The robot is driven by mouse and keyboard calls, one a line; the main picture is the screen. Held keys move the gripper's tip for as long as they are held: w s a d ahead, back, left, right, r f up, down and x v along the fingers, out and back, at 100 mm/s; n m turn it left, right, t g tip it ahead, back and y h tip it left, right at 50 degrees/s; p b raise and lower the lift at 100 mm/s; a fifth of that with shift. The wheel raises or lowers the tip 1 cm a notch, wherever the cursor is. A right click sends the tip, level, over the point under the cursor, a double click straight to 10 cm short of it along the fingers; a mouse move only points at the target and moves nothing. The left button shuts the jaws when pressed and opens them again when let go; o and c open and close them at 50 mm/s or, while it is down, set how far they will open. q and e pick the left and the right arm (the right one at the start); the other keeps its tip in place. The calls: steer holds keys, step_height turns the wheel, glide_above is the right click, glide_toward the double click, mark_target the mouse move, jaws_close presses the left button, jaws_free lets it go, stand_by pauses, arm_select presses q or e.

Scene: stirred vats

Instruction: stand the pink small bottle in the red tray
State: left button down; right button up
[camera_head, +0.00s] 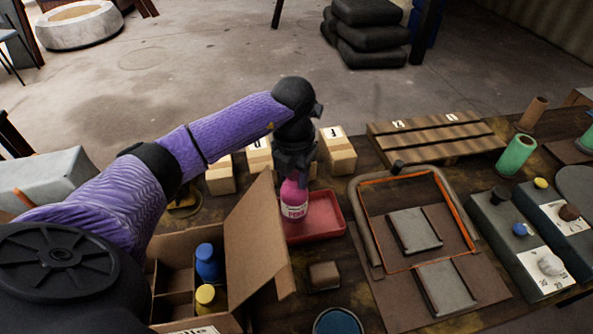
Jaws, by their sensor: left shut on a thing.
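The pink small bottle (293,201) is upright, with a pale label on its front. My left gripper (292,176) points down and is shut on the top of the bottle. The red tray (320,219) lies on the table around and to the right of the bottle's lower part. The bottle is over the left part of the tray; I cannot tell whether its base touches the tray floor. My right gripper is not in view.
A cardboard box (262,235) with a raised flap stands just left of the tray, holding a blue bottle (208,263) and a yellow-capped one (206,296). A small brown block (323,275) lies in front. A framed panel (362,235) is at right.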

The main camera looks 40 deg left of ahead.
mark_target(294, 187)
arm_select(q)
step_height(294, 187, down, 4)
steer(key=shift+r+b, duration=0.1)
steer(key=shift+b, duration=0.6)
steer(key=shift+r, duration=0.1)
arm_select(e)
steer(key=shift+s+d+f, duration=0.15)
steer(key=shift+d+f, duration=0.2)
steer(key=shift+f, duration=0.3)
arm_select(q)
steer(key=c, duration=0.7)
jaws_free()
steer(key=shift+f, duration=0.2)
steer(key=o, duration=0.4)
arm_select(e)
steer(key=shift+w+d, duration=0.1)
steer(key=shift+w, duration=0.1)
arm_select(q)
steer(key=shift+r, duration=0.1)
